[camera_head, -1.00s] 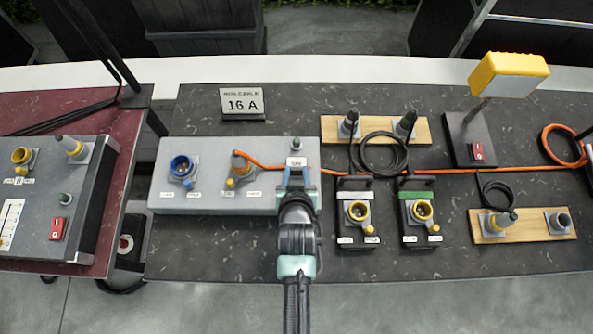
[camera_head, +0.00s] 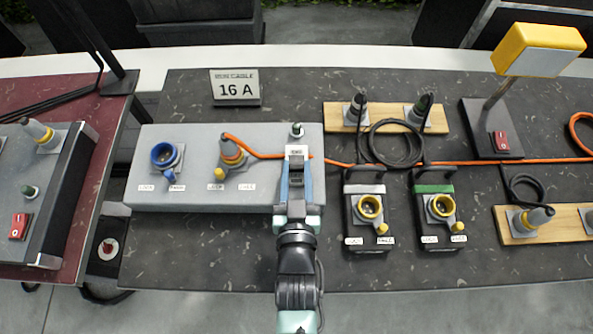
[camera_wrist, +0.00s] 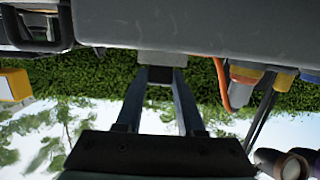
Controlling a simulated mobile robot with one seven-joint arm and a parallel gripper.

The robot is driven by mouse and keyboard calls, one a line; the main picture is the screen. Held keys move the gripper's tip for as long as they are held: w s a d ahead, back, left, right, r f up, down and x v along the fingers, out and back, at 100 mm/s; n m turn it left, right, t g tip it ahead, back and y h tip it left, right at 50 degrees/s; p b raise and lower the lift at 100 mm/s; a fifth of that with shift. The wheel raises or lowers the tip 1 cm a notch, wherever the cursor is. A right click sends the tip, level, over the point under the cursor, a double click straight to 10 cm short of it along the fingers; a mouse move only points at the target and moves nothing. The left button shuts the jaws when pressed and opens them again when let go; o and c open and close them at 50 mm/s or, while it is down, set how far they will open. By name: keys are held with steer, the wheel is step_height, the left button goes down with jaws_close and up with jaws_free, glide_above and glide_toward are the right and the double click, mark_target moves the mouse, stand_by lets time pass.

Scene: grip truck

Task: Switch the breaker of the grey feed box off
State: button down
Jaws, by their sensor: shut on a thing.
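The grey feed box (camera_head: 200,195) lies on the dark table, with a blue socket (camera_head: 165,158) and a yellow socket holding an orange cable's plug (camera_head: 232,152). A small green lamp (camera_head: 296,130) and a white label (camera_head: 297,150) are at its right end. My gripper (camera_head: 297,165) reaches over that end, just in front of the label. In the wrist view, my gripper (camera_wrist: 161,75) has its fingertips on both sides of a small dark piece (camera_wrist: 160,76), apparently the breaker's lever, at the grey box (camera_wrist: 190,25). The fingers hide most of the breaker, so its position cannot be read.
Two black boxes with yellow sockets (camera_head: 369,207) (camera_head: 439,207) stand close to the right of my gripper. The orange cable (camera_head: 345,162) runs behind them. A 16 A sign (camera_head: 235,88) stands behind the feed box. A red-topped table (camera_head: 110,180) is at the left.

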steer(key=c, duration=0.5)
jaws_free()
steer(key=shift+s, duration=0.1)
steer(key=s, duration=0.4)
steer(key=s+r+b, duration=0.1)
steer(key=s, duration=0.3)
steer(key=s+r, duration=0.1)
steer(key=s, duration=0.3)
steer(key=shift+s+r+b, duration=0.2)
steer(key=shift+s+b, duration=0.1)
